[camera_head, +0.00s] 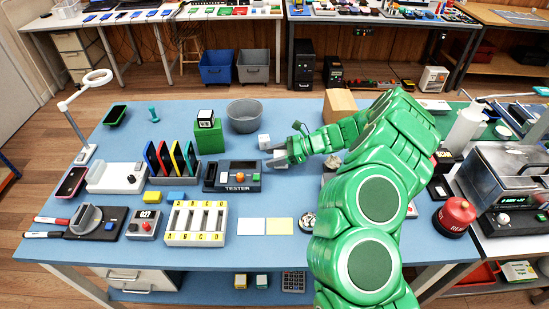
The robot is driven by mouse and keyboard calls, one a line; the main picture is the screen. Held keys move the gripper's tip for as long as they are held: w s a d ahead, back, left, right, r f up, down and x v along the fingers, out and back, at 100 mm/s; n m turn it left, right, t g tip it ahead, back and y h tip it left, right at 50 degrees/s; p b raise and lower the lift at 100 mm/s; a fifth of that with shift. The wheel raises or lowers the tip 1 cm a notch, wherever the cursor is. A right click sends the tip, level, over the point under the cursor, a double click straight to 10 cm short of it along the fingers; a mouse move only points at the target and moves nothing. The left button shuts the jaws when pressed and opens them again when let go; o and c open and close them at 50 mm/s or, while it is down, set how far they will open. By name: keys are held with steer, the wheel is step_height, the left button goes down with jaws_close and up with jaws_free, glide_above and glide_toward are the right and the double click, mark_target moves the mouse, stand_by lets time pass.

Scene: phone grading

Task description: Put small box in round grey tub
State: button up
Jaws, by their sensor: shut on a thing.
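The round grey tub (244,118) stands open near the back of the blue table, left of my arm. My gripper (277,158) reaches in from the right, below and to the right of the tub in the picture. It is shut on a small whitish box (281,154), partly hidden by the fingers. A second small white box (264,141) is just behind the gripper, between it and the tub. Whether the held box touches the table is too small to tell.
A green block (209,138) with a small box on top stands left of the tub. The black tester (232,175) lies left of my gripper. A cardboard box (340,104) stands at the back right.

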steer(key=shift+f, duration=0.45)
steer(key=o, duration=1.1)
steer(key=shift+f, duration=0.1)
steer(key=shift+c, duration=0.2)
